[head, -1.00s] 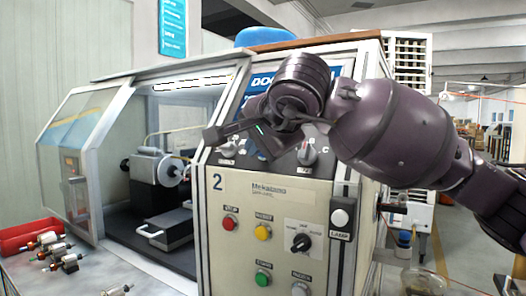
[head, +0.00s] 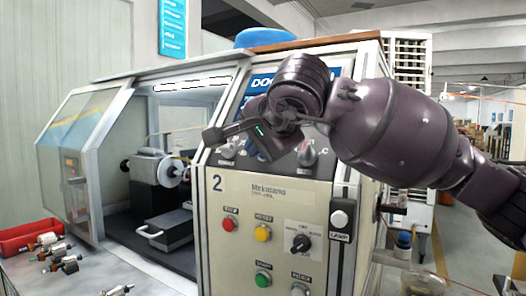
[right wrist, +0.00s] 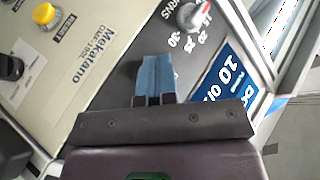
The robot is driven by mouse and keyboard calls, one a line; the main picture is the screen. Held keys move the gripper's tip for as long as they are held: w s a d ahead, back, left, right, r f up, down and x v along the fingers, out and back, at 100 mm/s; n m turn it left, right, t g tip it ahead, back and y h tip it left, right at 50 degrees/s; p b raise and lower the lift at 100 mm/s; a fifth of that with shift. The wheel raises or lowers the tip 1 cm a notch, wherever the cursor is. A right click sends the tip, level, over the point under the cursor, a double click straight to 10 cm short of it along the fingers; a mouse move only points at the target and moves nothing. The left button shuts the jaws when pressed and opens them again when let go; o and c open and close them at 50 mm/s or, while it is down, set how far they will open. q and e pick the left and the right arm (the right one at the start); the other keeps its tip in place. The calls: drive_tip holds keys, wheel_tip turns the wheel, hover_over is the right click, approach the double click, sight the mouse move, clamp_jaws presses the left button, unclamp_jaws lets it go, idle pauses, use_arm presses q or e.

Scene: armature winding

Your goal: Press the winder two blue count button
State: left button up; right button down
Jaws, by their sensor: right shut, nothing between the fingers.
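Winder two (head: 283,193) is the cream control panel marked with a 2. In the right wrist view the two blue-grey fingers (right wrist: 157,78) are together and empty, pointing at the dark strip (right wrist: 112,98) beside a grey knob (right wrist: 190,16). I cannot make out a blue count button; the fingers and gripper body cover part of the strip. Whether they touch the panel I cannot tell. My left gripper is not in view.
A white lamp button (head: 340,218) is on the right edge. A red tray (head: 30,236) and loose armatures stand at left.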

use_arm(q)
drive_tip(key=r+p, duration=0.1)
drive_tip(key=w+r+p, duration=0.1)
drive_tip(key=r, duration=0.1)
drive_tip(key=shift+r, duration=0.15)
use_arm(e)
drive_tip(key=s+a+r, duration=0.2)
drive_tip(key=s+r, duration=0.1)
drive_tip(key=s, duration=0.1)
drive_tip(key=shift+a+r, duration=0.25)
drive_tip(key=shift+a, duration=0.15)
